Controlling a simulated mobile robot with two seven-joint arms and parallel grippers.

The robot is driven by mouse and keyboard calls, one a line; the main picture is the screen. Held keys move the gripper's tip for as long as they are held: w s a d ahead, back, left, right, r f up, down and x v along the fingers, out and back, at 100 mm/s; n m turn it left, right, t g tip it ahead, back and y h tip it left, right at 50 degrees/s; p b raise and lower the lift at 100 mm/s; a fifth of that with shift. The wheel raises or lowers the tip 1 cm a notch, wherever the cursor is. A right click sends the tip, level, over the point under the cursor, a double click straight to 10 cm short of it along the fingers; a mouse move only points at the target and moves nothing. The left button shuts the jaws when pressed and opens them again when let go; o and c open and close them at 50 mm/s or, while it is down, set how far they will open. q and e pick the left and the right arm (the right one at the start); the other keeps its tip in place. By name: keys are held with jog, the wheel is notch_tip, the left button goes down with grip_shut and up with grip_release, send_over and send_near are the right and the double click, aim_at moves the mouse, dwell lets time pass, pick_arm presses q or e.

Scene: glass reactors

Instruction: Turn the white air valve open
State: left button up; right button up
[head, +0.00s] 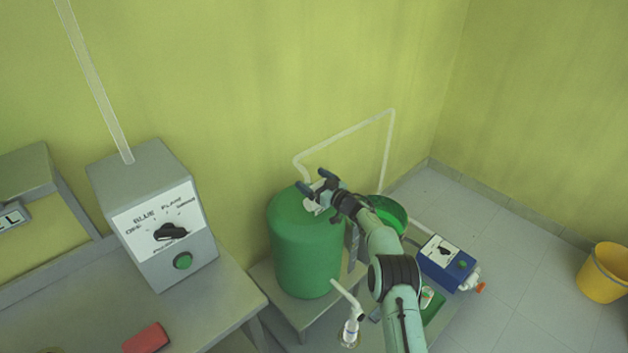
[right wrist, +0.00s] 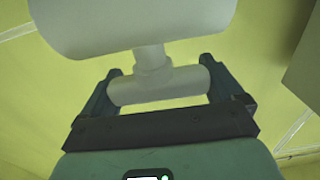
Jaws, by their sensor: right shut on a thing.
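The white air valve (head: 311,205) sits on top of the green tank (head: 302,250) in the head view, partly hidden by my right gripper (head: 314,181). In the right wrist view the valve shows as a thick white body (right wrist: 130,22) with a short stem and a white T-shaped handle (right wrist: 158,86). My right gripper is shut on this handle, one finger at each end of the crossbar. It reaches the valve from the right in the head view. My left gripper is in neither view.
A grey box (head: 150,215) with a black dial and green button stands on the grey bench at left. A red block (head: 146,338) lies there. A blue box (head: 447,262) and a green bowl (head: 393,211) are right of the tank. A yellow bucket (head: 604,272) stands on open floor.

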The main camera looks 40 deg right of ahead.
jog(key=o, duration=0.7)
jog(key=shift+s, duration=0.1)
jog(key=s, duration=0.4)
jog(key=s+d, duration=0.1)
jog(key=s, duration=0.3)
jog(key=s+b, duration=0.1)
jog(key=s, duration=0.4)
jog(key=shift+s+d, duration=0.1)
jog(key=shift+d, duration=0.1)
